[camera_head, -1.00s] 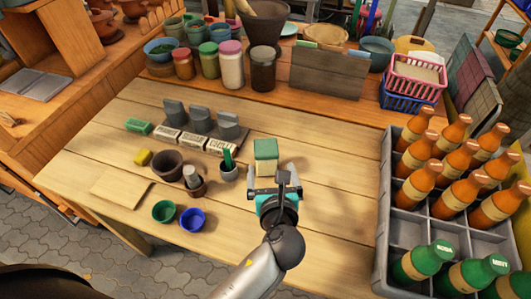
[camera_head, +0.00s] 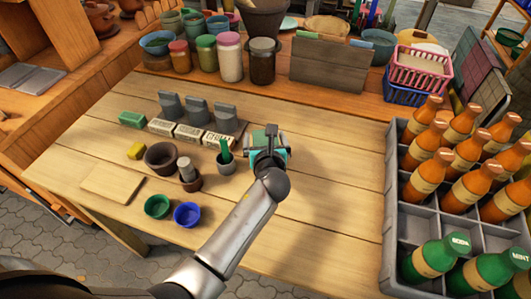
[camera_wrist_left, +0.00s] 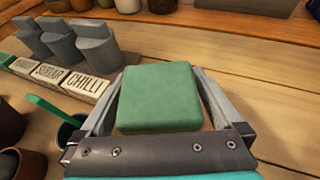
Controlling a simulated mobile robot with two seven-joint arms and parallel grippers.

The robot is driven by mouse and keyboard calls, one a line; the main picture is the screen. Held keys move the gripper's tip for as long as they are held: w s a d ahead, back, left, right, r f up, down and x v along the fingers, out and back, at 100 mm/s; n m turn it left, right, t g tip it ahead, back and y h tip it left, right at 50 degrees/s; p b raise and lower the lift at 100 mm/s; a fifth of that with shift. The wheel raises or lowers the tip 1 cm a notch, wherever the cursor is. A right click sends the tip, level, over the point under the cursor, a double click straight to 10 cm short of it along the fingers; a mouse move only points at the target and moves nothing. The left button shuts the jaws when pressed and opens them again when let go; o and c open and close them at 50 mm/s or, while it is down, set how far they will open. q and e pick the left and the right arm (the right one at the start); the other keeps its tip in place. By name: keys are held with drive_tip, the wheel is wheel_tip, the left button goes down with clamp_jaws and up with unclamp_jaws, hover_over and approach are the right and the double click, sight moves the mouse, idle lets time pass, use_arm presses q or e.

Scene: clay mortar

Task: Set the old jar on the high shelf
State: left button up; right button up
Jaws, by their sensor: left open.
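A squarish block-like container with a green top (camera_wrist_left: 160,98), possibly the old jar, stands on the table. In the left wrist view its green top lies between the two fingers of my left gripper (camera_wrist_left: 160,78), one finger on each side, with the jaws open. Whether the fingers touch it cannot be told. In the head view my left gripper (camera_head: 269,143) covers most of it. The raised wooden shelf (camera_head: 340,98) runs along the table's back. My right gripper is not in view.
Lidded jars, including a pink-lidded one (camera_head: 230,62) and a dark one (camera_head: 262,65), stand on the raised shelf beside a grey board (camera_head: 328,64). A spice rack (camera_head: 197,133) and small pots stand left. A bottle crate (camera_head: 391,215) stands right. The table's front middle is clear.

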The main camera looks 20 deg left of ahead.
use_arm(q)
clamp_jaws()
idle(0.9)
